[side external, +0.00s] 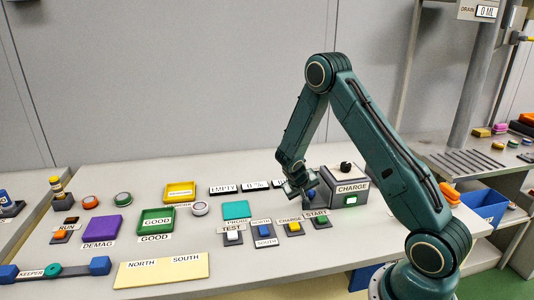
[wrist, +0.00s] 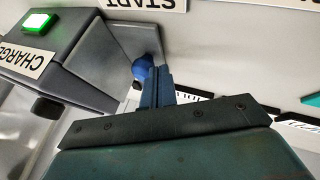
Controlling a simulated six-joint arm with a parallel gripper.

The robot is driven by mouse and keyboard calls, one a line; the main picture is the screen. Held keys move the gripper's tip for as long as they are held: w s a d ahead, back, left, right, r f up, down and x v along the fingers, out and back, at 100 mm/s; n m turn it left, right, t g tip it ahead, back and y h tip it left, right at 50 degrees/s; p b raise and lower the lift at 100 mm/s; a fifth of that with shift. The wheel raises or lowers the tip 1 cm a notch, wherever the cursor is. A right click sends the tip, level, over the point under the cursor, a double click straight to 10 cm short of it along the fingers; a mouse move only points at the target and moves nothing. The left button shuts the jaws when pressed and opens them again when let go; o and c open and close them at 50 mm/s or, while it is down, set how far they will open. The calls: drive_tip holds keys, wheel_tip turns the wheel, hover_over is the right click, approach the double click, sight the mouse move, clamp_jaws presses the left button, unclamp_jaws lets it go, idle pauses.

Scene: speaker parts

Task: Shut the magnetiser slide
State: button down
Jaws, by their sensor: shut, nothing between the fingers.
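The magnetiser (side external: 349,200) is a grey box with a CHARGE label and a lit green button, at the right of the bench in the side view. In the wrist view the magnetiser (wrist: 75,58) fills the upper left. A grey plate (wrist: 128,38), which looks like its slide, stands at the box's side with a round blue knob (wrist: 143,69). My gripper (side external: 306,201) is at the box's left side, by the knob. In the wrist view my gripper's (wrist: 162,76) fingers are together right beside the knob; I cannot tell if they touch it. How far the slide is open is unclear.
The START button block (side external: 319,222) sits just in front of my gripper, with the CHARGE block (side external: 294,229) to its left. Display plates (side external: 224,189) stand behind. A teal pad (side external: 235,209) and a green GOOD tray (side external: 174,230) lie further left.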

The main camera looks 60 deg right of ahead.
drive_tip(key=shift+a, duration=0.1)
drive_tip(key=shift+w+a, duration=0.45)
drive_tip(key=shift+a, duration=0.2)
drive_tip(key=a, duration=0.1)
drive_tip(key=w+a, duration=0.1)
drive_tip(key=shift+a+r, duration=0.3)
drive_tip(key=shift+r, duration=0.05)
drive_tip(key=w+v, duration=0.1)
drive_tip(key=v, duration=0.8)
drive_tip(key=shift+s, duration=0.5)
drive_tip(key=shift+r, duration=0.2)
